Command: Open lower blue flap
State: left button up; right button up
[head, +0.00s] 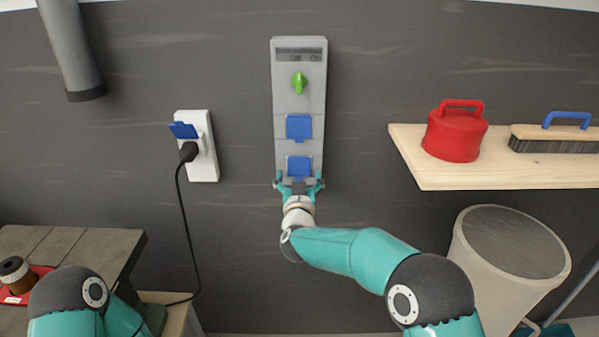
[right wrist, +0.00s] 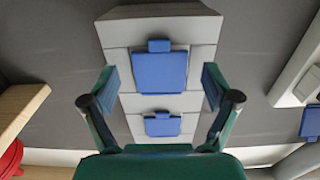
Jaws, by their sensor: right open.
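A tall grey panel (head: 287,104) on the dark wall carries a green knob (head: 299,82) and two blue flaps. The lower blue flap (head: 300,165) looks shut; its bottom is partly hidden by my right gripper in the head view. In the upside-down right wrist view, this flap (right wrist: 160,72) is the larger, nearer one, with a small tab on its edge. The upper blue flap (head: 299,127) also looks shut. My right gripper (head: 299,181) is open and empty at the panel's lower end, its fingers on either side of the lower flap. My left gripper is out of view.
A white socket box (head: 202,160) with a raised blue cover and black plug (head: 189,152) is left of the panel. A wooden shelf (head: 440,176) at right holds a red canister (head: 454,137) and a brush (head: 555,140). A grey bin (head: 480,265) stands below.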

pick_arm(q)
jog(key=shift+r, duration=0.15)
pick_arm(e)
jog(key=shift+w, duration=0.5)
